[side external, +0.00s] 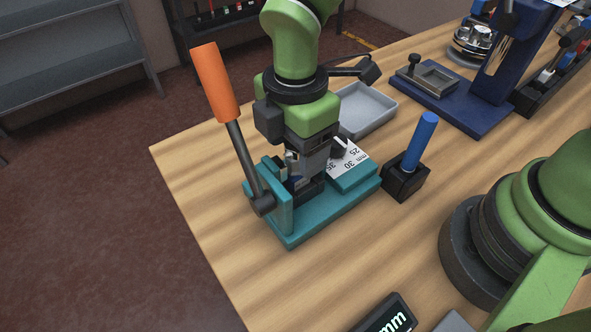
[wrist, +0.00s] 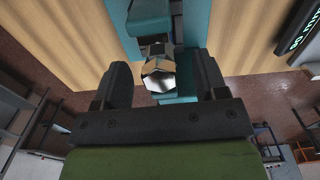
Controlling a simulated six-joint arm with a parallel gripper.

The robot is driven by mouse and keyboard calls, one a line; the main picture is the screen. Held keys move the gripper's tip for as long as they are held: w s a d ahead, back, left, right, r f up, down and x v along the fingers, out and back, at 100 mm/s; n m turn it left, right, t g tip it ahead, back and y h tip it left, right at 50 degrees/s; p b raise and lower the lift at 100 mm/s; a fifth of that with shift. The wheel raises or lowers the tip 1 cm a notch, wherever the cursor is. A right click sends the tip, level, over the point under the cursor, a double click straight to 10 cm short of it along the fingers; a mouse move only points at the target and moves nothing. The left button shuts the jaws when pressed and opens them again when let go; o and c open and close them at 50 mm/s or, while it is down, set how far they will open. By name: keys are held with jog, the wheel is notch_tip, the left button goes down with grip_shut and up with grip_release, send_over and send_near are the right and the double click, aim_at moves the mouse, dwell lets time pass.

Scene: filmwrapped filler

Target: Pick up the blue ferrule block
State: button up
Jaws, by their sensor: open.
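My gripper (side external: 303,182) points down into the teal lever fixture (side external: 310,226), beside its upright bracket and orange-handled lever (side external: 215,83). In the wrist view the two dark fingers of my gripper (wrist: 162,80) are apart. A shiny metal faceted piece (wrist: 159,77) shows between them, with visible room at the left finger; contact at the right one I cannot tell. A blue cylinder (side external: 421,140) stands tilted in a black block (side external: 405,181), right of the fixture and apart from my gripper. I cannot tell for sure which part is the blue ferrule block.
A white scale plate (side external: 350,161) lies on the fixture's right part. A grey tray (side external: 367,108) is behind it. A dark blue press stand (side external: 490,100) is at the back right. A small display (side external: 389,318) is at the front. The wooden table (side external: 240,255) has bare room at front left.

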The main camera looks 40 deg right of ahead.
jog(key=shift+f, duration=0.45)
jog(key=shift+c, duration=0.5)
grip_shut()
jog(key=shift+r, duration=0.15)
